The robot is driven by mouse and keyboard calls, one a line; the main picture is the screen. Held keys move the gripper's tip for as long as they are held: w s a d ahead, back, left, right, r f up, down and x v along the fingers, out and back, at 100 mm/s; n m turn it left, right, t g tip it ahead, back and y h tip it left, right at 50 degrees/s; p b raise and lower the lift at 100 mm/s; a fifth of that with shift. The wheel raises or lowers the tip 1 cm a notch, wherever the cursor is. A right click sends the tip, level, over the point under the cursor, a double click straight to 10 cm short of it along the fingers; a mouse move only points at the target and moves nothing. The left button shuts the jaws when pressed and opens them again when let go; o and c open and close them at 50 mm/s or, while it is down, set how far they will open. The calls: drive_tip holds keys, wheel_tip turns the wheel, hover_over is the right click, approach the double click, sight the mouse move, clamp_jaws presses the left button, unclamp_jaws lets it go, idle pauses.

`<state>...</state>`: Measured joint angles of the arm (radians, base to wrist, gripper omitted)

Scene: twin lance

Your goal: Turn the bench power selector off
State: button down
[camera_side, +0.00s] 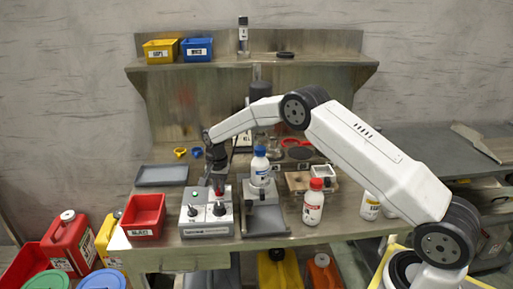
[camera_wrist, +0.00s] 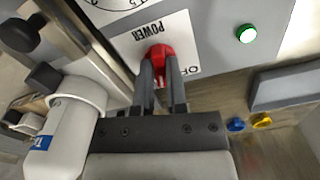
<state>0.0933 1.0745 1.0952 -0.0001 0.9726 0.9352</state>
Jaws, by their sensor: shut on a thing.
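The bench power selector is a red knob (camera_wrist: 160,52) on a grey control box (camera_side: 207,222). In the wrist view it sits on a white plate (camera_wrist: 128,45) printed "POWER", with part of another word, "OF", visible beside my right finger. My gripper (camera_wrist: 160,80) is shut on the red knob, one finger on each side. In the side view my gripper (camera_side: 218,180) reaches down to the back of the box. The knob's pointing direction is partly hidden by the fingers. A green lamp (camera_wrist: 245,34) on the box looks lit.
A white bottle with a blue cap (camera_side: 260,168) stands on a grey stand right of the box. It lies close to my gripper in the wrist view (camera_wrist: 62,130). A red bin (camera_side: 146,214) is left of the box. A red-capped bottle (camera_side: 313,205) stands farther right.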

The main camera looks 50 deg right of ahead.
drive_tip(key=n, duration=0.4)
drive_tip(key=shift+n, duration=0.3)
drive_tip(key=n, duration=0.4)
drive_tip(key=shift+d, duration=0.1)
drive_tip(key=c, duration=0.7)
unclamp_jaws()
drive_tip(key=shift+o, duration=0.2)
drive_tip(key=shift+r, duration=0.1)
drive_tip(key=shift+r, duration=3.8)
